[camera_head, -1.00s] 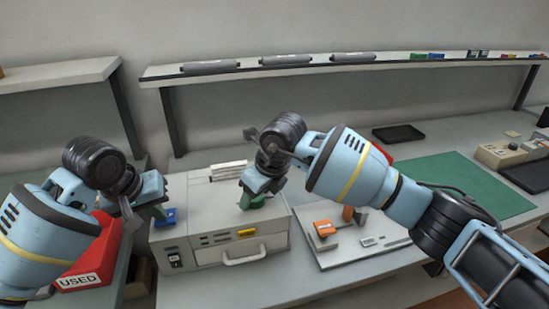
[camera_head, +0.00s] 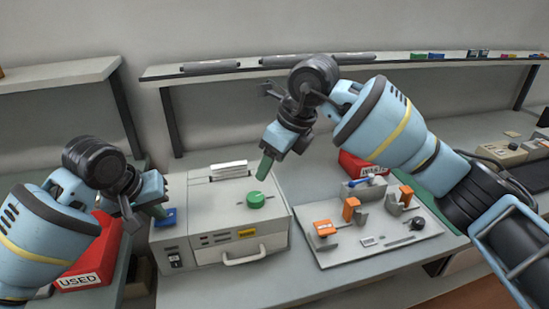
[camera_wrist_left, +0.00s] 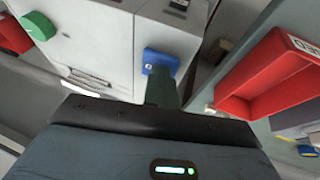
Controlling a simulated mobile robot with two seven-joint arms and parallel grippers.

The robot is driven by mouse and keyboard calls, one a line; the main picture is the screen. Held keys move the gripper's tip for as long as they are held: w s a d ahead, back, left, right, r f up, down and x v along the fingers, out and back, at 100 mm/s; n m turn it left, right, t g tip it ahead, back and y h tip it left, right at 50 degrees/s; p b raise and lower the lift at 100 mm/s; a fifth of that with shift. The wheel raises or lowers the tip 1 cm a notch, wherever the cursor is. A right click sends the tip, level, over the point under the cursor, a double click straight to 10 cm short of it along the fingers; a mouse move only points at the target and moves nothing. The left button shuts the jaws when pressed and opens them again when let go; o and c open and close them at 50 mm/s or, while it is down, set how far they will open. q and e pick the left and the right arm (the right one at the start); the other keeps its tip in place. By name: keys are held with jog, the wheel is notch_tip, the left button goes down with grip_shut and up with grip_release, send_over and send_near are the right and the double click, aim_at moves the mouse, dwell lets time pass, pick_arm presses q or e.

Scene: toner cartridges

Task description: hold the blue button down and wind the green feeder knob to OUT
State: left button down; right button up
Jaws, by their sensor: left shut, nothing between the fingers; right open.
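The beige machine (camera_head: 205,222) stands on the bench, with the blue button (camera_head: 165,217) on its left top edge and the round green feeder knob (camera_head: 256,200) on its right top. My left gripper (camera_head: 163,212) is shut, its tip touching or just over the blue button. In the left wrist view the blue button (camera_wrist_left: 160,62) sits right at the fingertips (camera_wrist_left: 162,92), which hide part of it; the green knob (camera_wrist_left: 38,26) is at the top left. My right gripper (camera_head: 265,168) is open and empty, raised above and behind the knob, apart from it.
A red bin marked USED (camera_head: 82,275) stands left of the machine. A board (camera_head: 385,240) with orange clamps lies to the right, with another red bin (camera_head: 358,168) behind it. A shelf (camera_head: 390,62) with dark cartridges runs along the wall.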

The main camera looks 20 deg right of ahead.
pick_arm(q)
jog(key=shift+f, duration=0.15)
pick_arm(e)
jog(key=shift+d+r, duration=0.1)
jog(key=shift+r, duration=0.1)
pick_arm(q)
jog(key=shift+r+p, duration=1.75)
jog(key=shift+r, duration=0.65)
notch_tip(320, 180, up, 4)
jog(key=shift+r+p, duration=0.25)
jog(key=shift+p, duration=1)
pick_arm(e)
jog(key=s+r+t, duration=0.2)
jog(key=s+r, duration=0.1)
jog(key=r, duration=1.5)
jog(key=shift+s+r, duration=0.2)
jog(key=shift+r, duration=0.05)
